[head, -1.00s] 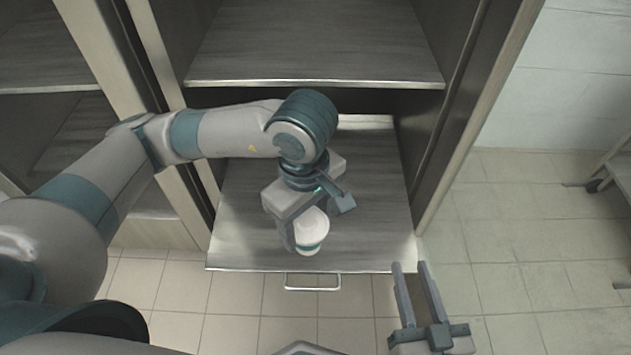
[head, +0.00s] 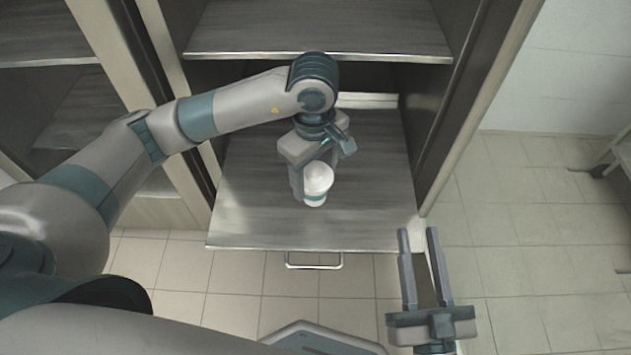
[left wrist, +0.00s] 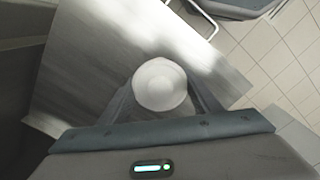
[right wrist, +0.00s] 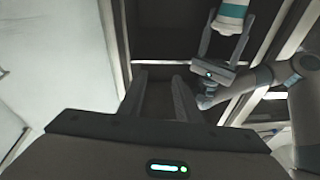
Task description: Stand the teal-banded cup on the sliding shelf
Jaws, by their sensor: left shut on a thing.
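The teal-banded cup (head: 317,184) is white with a teal band near its lower part. My left gripper (head: 308,186) is shut on it, over the pulled-out sliding shelf (head: 250,215). I cannot tell whether its base touches the shelf. In the left wrist view the cup's white top (left wrist: 160,84) shows between the fingers, with the shelf (left wrist: 90,65) behind it. The cup (right wrist: 232,16) also shows at the top of the right wrist view, between the left fingers. My right gripper (head: 419,238) is open and empty, to the right of the shelf's front edge.
The shelf's front handle (head: 314,264) sticks out over the tiled floor. A fixed upper shelf (head: 318,35) and cabinet side walls enclose the space behind. Bare shelf surface lies on both sides of the cup. A cart (head: 615,155) stands at the far right.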

